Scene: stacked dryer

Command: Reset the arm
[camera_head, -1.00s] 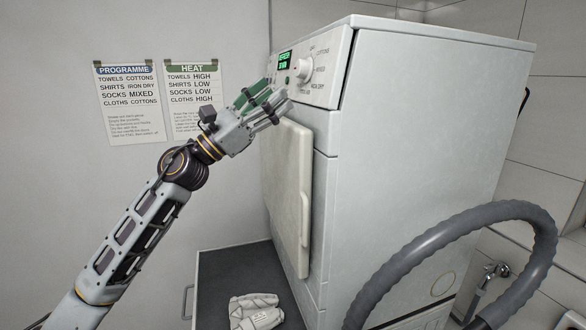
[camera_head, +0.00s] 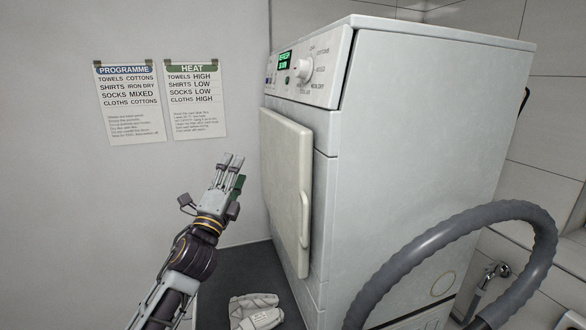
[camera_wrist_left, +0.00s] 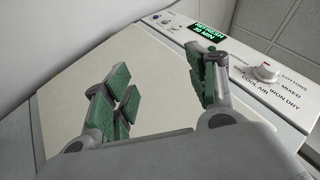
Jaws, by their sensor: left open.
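My left gripper (camera_head: 232,170) is open and empty in the head view, in front of the wall and to the left of the dryer door. Its fingers point upward. In the left wrist view its two green-padded fingers (camera_wrist_left: 160,92) stand apart with nothing between them. The white dryer (camera_head: 425,150) has its door (camera_head: 284,180) shut, with a pale vertical handle (camera_head: 304,218). Its control panel, with a lit green display (camera_head: 285,60) and a dial (camera_head: 305,69), also shows in the left wrist view (camera_wrist_left: 262,65). My right gripper is not in view.
White folded cloth items (camera_head: 256,311) lie on the dark surface (camera_head: 222,285) below the door. A grey hose (camera_head: 440,240) arches at the front right. Two notices, PROGRAMME (camera_head: 130,105) and HEAT (camera_head: 196,100), hang on the wall. The space left of my arm is clear.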

